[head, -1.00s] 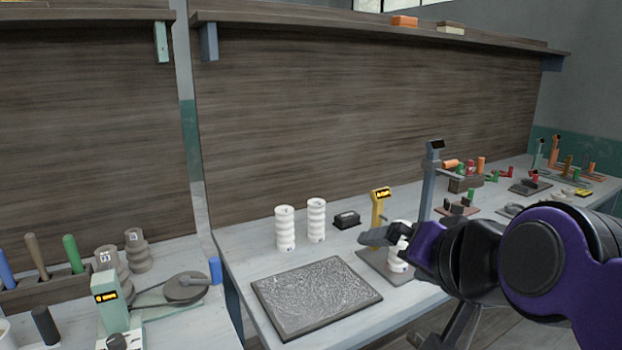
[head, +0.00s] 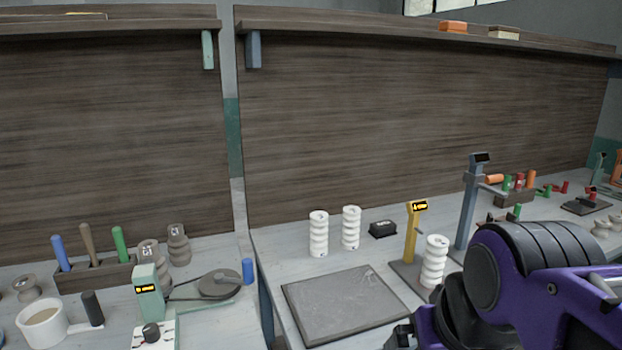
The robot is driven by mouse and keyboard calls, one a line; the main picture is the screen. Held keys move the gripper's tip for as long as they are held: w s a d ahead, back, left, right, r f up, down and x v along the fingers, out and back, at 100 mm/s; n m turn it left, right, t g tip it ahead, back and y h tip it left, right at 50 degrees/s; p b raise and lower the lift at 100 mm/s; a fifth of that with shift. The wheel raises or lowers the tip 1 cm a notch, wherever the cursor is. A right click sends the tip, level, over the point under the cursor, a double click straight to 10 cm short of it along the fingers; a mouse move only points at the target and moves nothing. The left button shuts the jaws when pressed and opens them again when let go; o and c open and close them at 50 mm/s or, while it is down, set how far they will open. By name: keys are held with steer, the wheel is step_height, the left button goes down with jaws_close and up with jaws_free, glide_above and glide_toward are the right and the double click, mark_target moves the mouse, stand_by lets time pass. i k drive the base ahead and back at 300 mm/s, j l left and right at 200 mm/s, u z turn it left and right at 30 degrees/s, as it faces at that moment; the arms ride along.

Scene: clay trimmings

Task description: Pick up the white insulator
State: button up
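Three white ribbed insulators stand upright on the grey bench in the head view. Two are side by side behind the dark square slab: a left one (head: 319,235) and a right one (head: 351,229). A third white insulator (head: 434,263) stands on the base of the yellow gauge stand (head: 411,235), just left of my arm. My gripper (head: 400,336) shows only in part at the bottom edge, in front of and below the third insulator and apart from it in the picture. Its fingers are mostly cut off or hidden, so their opening is unclear.
The dark square slab (head: 345,305) lies at the bench front. A small black box (head: 382,229) sits behind it. A blue-grey post stand (head: 468,205) rises right of the yellow stand. Brown ribbed insulators (head: 179,246) and tools stand on the left bench, across a gap.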

mark_target(430, 275)
steer(key=u, duration=0.75)
steer(key=l+u, duration=0.45)
steer(key=l, duration=1)
steer(key=k+l+u, duration=0.1)
steer(key=k+j, duration=0.1)
steer(key=j, duration=0.25)
steer(key=l, duration=0.5)
steer(key=i+l+z, duration=0.1)
steer(key=l, duration=0.4)
